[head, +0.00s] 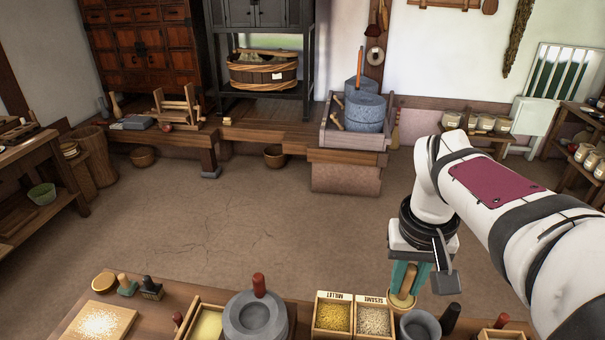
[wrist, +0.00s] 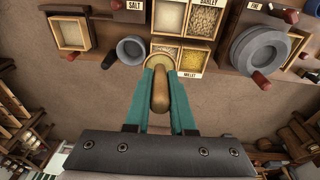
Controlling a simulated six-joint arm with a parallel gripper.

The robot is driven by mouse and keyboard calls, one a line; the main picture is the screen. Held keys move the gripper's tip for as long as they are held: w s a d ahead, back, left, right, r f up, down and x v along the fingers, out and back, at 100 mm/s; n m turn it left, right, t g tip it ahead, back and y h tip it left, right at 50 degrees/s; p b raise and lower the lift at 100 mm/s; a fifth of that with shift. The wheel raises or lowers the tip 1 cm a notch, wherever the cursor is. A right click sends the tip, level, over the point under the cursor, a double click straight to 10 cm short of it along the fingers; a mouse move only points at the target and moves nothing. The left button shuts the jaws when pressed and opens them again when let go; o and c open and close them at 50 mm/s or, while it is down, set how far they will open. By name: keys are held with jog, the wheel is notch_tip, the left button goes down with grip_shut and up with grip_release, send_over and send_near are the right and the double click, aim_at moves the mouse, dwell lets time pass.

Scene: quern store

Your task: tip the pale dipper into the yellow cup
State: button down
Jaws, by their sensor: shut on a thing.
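The handle, tan in the head view (head: 406,279) and brown in the wrist view (wrist: 159,92), joins a pale round end (head: 401,301), which I take for the pale dipper. Its round end also shows beyond the fingertips in the wrist view (wrist: 156,61). The handle looks roughly upright. I cannot tell what the dipper holds. I cannot make out a yellow cup in either view.
A grey cup (head: 420,324) with a dark handle stands beside the gripper. Grain boxes for millet (head: 333,315) and sesame (head: 374,318) are to its left. A grey quern (head: 254,318) and a yellow-filled tray (head: 207,325) lie further left. The floor behind is open.

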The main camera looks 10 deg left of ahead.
jog(key=shift+w+a, duration=0.1)
dwell(0.6)
